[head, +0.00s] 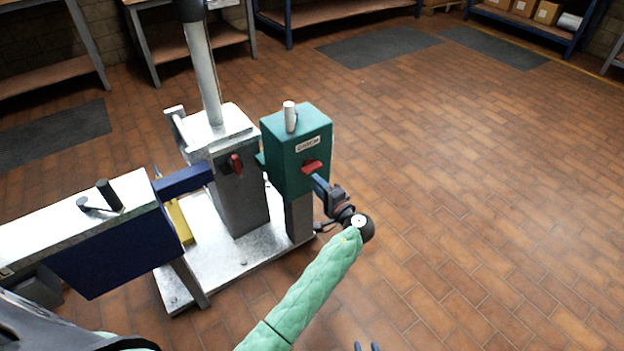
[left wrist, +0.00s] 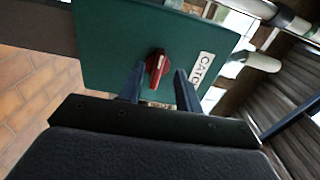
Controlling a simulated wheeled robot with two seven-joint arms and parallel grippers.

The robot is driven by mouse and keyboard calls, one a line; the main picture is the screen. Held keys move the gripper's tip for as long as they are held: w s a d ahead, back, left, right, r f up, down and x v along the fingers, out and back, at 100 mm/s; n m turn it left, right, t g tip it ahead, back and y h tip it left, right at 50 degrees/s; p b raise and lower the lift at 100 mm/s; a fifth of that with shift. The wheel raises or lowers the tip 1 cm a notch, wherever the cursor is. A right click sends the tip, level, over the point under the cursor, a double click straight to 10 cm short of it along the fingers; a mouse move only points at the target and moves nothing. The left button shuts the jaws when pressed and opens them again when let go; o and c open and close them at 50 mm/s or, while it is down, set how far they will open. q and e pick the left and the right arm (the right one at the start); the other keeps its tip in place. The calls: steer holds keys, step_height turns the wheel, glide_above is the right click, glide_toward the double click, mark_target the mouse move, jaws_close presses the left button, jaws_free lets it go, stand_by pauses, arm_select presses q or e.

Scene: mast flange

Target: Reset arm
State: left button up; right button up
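A green box (head: 296,150) with a white label stands on a grey post. A red knob (head: 312,166) is on its front face. My left gripper (head: 319,182) is at that face, just below the knob in the head view. In the left wrist view the open fingers (left wrist: 160,82) point at the green box (left wrist: 110,45), with the red knob (left wrist: 157,68) between them in the picture. I cannot tell whether they touch it. Two blue fingertips of my right gripper (head: 367,347) show, apart, at the bottom edge; the rest is out of frame.
A grey metal mast (head: 203,75) rises from a block with another red lever (head: 236,164), on a pale base plate (head: 230,262). A white and blue beam (head: 110,245) lies left. Benches and shelves line the back. The tiled floor at right is clear.

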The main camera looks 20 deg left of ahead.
arm_select(q)
steer(key=shift+v, duration=0.9)
